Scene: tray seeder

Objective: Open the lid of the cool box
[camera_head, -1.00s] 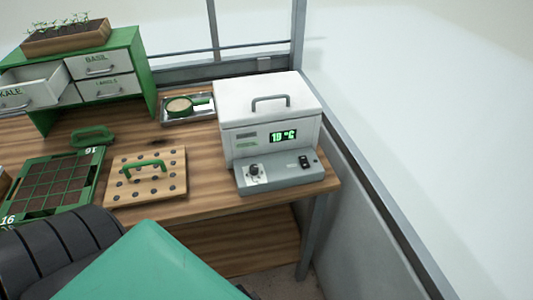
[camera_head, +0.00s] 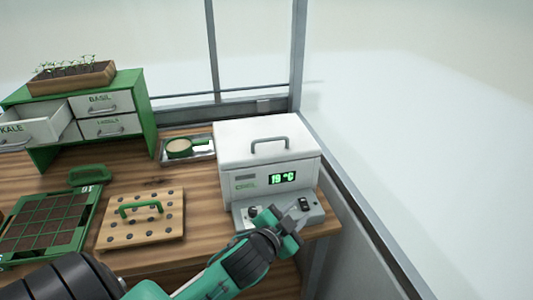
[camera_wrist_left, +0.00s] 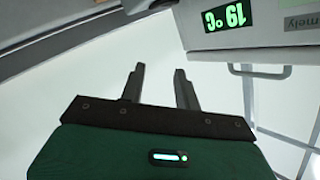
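The cool box (camera_head: 235,165) is a white box at the right end of the wooden bench, with a green 19 °C display on its front. Its white lid (camera_head: 240,133) is down, with a grey bar handle (camera_head: 269,143) on top. My left gripper (camera_head: 296,228) is low in front of the box, over the grey control panel (camera_head: 310,220), and covers part of that panel. In the left wrist view its two dark fingers (camera_wrist_left: 161,88) are apart with nothing between them, and the box front (camera_wrist_left: 245,48) shows upside down. My right gripper is not in view.
Left of the box lie a metal tray (camera_head: 199,157) with a green-handled sieve, a dotted wooden plate (camera_head: 125,235) and a green seed tray (camera_head: 82,236). A green drawer cabinet (camera_head: 153,120) stands further left with its KALE drawer pulled out. A window frame is behind.

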